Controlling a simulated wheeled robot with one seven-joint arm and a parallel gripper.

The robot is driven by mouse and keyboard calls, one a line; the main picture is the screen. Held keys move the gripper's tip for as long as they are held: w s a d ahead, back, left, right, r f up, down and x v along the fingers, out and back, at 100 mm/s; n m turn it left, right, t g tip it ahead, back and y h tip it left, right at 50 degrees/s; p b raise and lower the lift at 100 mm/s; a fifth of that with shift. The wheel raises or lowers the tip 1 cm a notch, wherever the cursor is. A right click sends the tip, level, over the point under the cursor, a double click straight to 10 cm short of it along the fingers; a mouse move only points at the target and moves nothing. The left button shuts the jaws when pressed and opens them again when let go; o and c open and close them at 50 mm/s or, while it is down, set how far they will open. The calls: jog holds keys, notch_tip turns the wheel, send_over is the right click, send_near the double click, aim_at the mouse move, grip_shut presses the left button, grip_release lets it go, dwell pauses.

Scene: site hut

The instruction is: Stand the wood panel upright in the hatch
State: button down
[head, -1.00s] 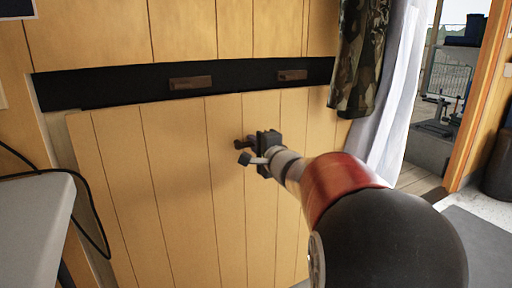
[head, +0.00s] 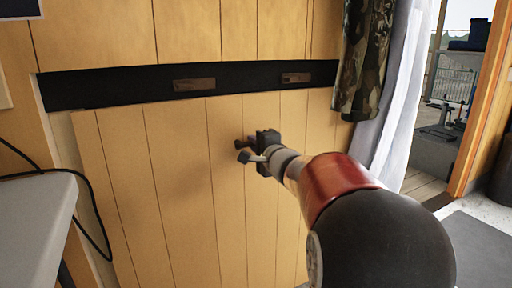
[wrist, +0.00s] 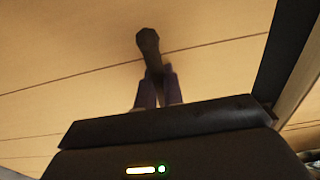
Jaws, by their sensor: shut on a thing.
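The wood panel (head: 175,190) is pale, with vertical plank lines. It stands in front of the hatch (head: 130,90) in the wall. A dark strip of the opening shows above its top edge, and a pale frame shows along its left side. The panel looks close to upright, perhaps slightly tilted. My gripper (head: 258,149) is shut on the panel's dark handle (head: 241,144). In the wrist view, the fingers (wrist: 159,88) close around the handle (wrist: 148,42). The panel's bottom edge is out of view, and my arm hides part of its right side.
Two brown latches (head: 194,84) (head: 296,78) sit across the dark strip. A camouflage garment (head: 362,60) and a white curtain (head: 402,100) hang at the right, by an open doorway. A grey table (head: 35,225) and a black cable (head: 90,205) are at the left.

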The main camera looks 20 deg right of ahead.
jog(key=shift+w+r, duration=0.2)
dwell(0.3)
jog(key=shift+w+b, duration=0.45)
jog(key=shift+w, duration=0.3)
jog(key=shift+f, duration=0.45)
dwell(0.3)
